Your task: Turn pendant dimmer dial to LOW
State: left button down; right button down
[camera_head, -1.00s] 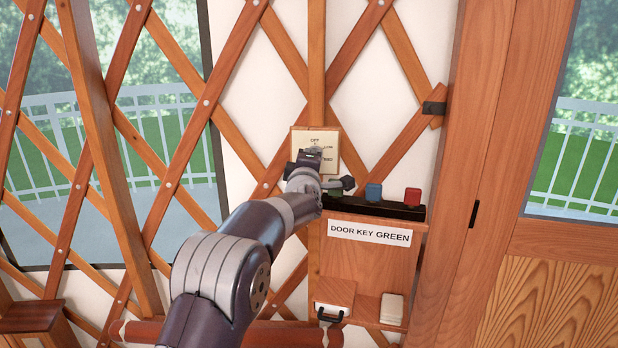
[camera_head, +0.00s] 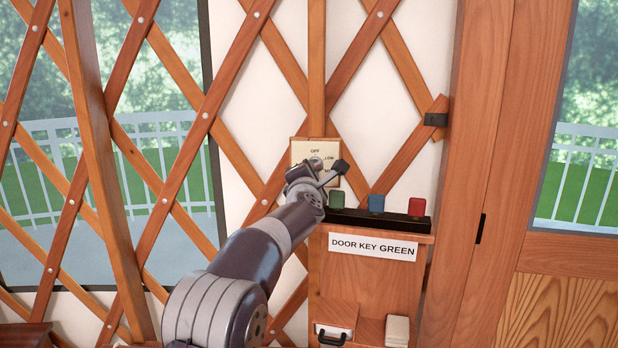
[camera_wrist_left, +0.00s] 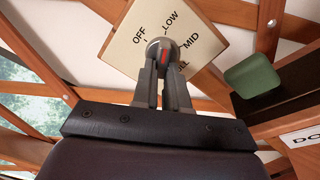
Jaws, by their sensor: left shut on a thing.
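The dimmer plate (camera_head: 301,152) is a cream square on a wooden lattice upright, marked OFF, LOW and MID; a further label is partly hidden. The plate also shows in the left wrist view (camera_wrist_left: 207,50). Its round grey dial (camera_wrist_left: 157,44) has a red mark low on its face; I cannot tell surely which label it indicates. My left gripper (camera_head: 315,165) reaches the plate from below. In the left wrist view, the two fingers of the gripper (camera_wrist_left: 162,65) are shut on the dial, one on each side. My right gripper is not in view.
Right of and below the plate, a black rack (camera_head: 380,219) holds green (camera_head: 337,200), blue (camera_head: 376,204) and red (camera_head: 417,207) blocks. It tops a wooden cabinet labelled DOOR KEY GREEN (camera_head: 372,246). My left gripper is close to the green block. A door frame stands farther right.

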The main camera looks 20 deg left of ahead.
pick_arm(q)
jog(key=shift+r, duration=0.1)
dwell(0.4)
jog(key=c, duration=1.1)
grip_release()
jog(key=shift+c, duration=0.2)
jog(key=b+v, duration=0.4)
jog(key=v, duration=0.8)
jog(key=shift+s, duration=0.35)
